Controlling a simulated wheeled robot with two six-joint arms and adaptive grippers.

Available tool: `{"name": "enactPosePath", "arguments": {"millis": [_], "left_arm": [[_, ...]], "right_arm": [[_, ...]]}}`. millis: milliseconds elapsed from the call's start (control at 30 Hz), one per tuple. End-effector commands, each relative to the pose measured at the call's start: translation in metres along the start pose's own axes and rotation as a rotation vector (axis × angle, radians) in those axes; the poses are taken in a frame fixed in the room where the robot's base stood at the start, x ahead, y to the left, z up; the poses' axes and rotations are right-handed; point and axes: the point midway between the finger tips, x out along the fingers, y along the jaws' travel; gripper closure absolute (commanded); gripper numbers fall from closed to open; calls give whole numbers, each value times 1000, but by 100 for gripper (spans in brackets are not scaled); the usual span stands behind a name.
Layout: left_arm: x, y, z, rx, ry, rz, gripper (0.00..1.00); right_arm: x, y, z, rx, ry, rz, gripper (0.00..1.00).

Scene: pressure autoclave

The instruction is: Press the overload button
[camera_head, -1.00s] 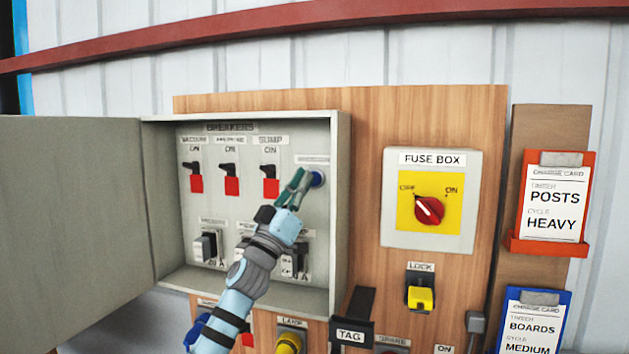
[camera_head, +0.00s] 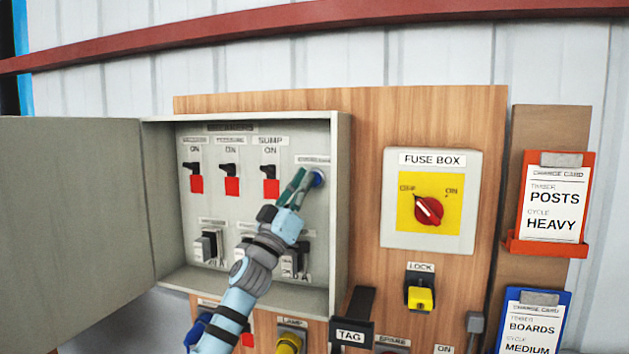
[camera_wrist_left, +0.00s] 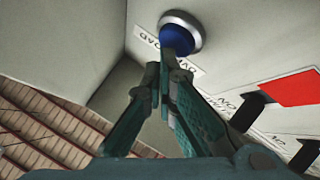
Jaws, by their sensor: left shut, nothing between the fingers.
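The overload button is a round blue button (camera_head: 318,178) with a silver ring, at the right of the open breaker cabinet's panel (camera_head: 300,215). It also shows in the left wrist view (camera_wrist_left: 178,36), beside a label of which "OAD" can be read. My left gripper (camera_head: 303,178) is shut and empty. Its fingertips are at the button and overlap its lower left part in the head view. In the left wrist view the fingertips (camera_wrist_left: 168,70) overlap the button's lower part; I cannot tell whether they touch it. My right gripper is not in view.
Several black breaker switches with red marks, such as the sump switch (camera_head: 270,182), stand left of the gripper. The cabinet's right wall (camera_head: 340,215) is close on the right. The open door (camera_head: 75,230) fills the left. A fuse box (camera_head: 430,205) is further right.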

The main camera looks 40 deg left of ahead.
Motion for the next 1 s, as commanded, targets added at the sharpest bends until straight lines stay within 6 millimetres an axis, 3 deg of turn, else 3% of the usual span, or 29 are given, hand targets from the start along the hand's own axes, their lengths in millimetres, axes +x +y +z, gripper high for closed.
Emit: {"name": "enactPosePath", "arguments": {"millis": [1000], "left_arm": [[7,-6,5,0,0,-1,100]], "right_arm": [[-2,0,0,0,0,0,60]]}}
